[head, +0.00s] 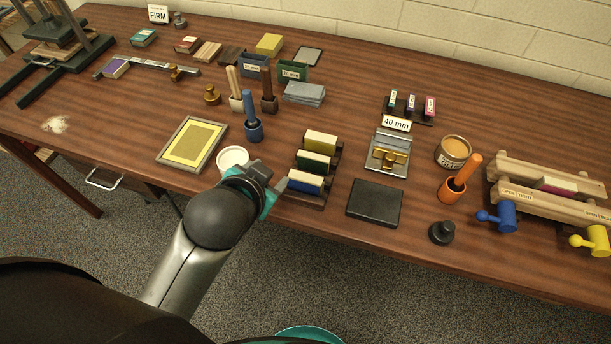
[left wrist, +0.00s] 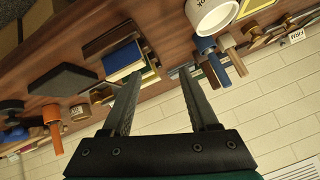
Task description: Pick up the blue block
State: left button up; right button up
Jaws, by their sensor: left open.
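The blue block (head: 304,184) has a blue side and a cream top. It lies in the nearest slot of a dark rack (head: 328,178), in front of a green block (head: 313,162) and a red-sided block (head: 320,141), both with cream tops. In the left wrist view the blue block (left wrist: 124,72) shows by the tip of one finger, not between the fingers. My left gripper (head: 281,185) is open and empty, just left of the blue block in the head view; its parted fingers show in the left wrist view (left wrist: 160,80). My right gripper is not in view.
A white cup (head: 232,158) stands close behind my left gripper. A black slab (head: 375,202) lies right of the rack, and a framed yellow panel (head: 194,145) lies to the left. A blue-handled tool (head: 252,118) stands upright behind. The table's front edge is close.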

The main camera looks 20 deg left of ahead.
pick_arm(q)
jog(key=w+d+r+m+t, duration=0.35)
jog(key=w+r+t, duration=0.25)
jog(key=w+r, duration=0.4)
jog(key=d+r+m+t+h, duration=0.3)
jog(key=d+r+m+h, duration=0.15)
jog(key=r, duration=0.25)
jog(key=d+r+m+t+h, duration=0.2)
jog(key=d+r+m+h, duration=0.1)
jog(key=r+m, duration=0.3)
jog(key=s+d+r+m+g+h, duration=0.2)
jog(key=s+d+m+g+h, duration=0.45)
jog(key=m, duration=0.65)
jog(key=s+d+r+m+g+h, duration=0.3)
jog(key=d+m+g+h, duration=0.5)
jog(key=m+g, duration=0.3)
jog(key=m+g+y, duration=0.3)
jog(key=m+y, duration=0.9)
jog(key=y, duration=0.9)
send_over(299, 175)
notch_tip(299, 175, down, 19)
jog(key=f, duration=0.9)
jog(key=shift+w+a, duration=0.15)
jog(key=shift+w, duration=0.05)
jog(key=shift+s+f, duration=0.2)
jog(key=shift+f, duration=2.85)
